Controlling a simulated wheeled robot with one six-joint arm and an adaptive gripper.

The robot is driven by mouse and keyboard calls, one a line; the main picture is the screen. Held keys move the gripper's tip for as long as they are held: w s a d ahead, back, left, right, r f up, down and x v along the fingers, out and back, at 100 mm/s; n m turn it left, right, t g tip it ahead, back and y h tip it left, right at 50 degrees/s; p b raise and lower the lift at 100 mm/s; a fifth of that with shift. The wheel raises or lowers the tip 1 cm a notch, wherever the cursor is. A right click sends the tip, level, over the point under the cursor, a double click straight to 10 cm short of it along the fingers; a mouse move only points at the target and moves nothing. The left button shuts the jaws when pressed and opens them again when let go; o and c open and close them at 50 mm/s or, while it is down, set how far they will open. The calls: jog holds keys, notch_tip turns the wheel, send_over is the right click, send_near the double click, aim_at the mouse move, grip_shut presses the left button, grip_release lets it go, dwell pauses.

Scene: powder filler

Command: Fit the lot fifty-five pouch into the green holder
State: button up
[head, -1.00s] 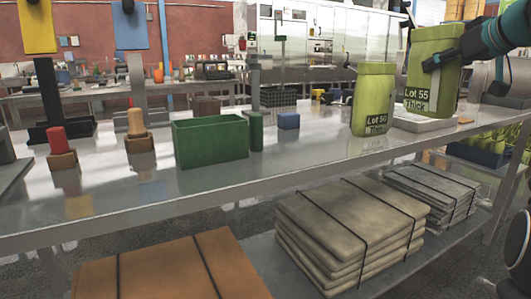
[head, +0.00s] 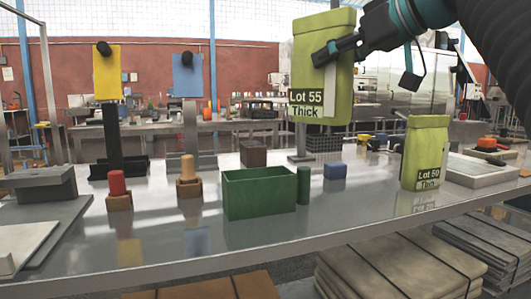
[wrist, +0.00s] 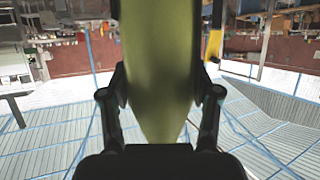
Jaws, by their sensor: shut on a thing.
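The lot fifty-five pouch (head: 337,88) is yellow-green with a dark "Lot 55 Thick" label. My gripper (head: 328,54) is shut on its upper part and holds it upright in the air, above and to the right of the green holder. In the wrist view the pouch (wrist: 158,65) fills the middle between the two fingers (wrist: 160,98). The green holder (head: 260,197) is an open-topped box on the grey table; its inside floor is hidden by its front wall.
A similar pouch labelled "Lot 50" (head: 425,150) stands at the right. A green cylinder (head: 303,185) and a blue block (head: 335,171) are close right of the holder. Red (head: 117,184) and tan (head: 187,168) handled stamps stand to its left, with yellow and blue cards on stands behind.

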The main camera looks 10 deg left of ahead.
jog(key=w+a+f+b, duration=0.1)
jog(key=a+f+b, duration=0.2)
jog(key=a+f, duration=0.7)
jog(key=shift+w, duration=0.35)
jog(key=shift+f, duration=0.2)
jog(key=shift+f+b, duration=0.35)
jog(key=o, duration=1.3)
jog(key=shift+c, duration=0.2)
jog(key=shift+r, duration=0.15)
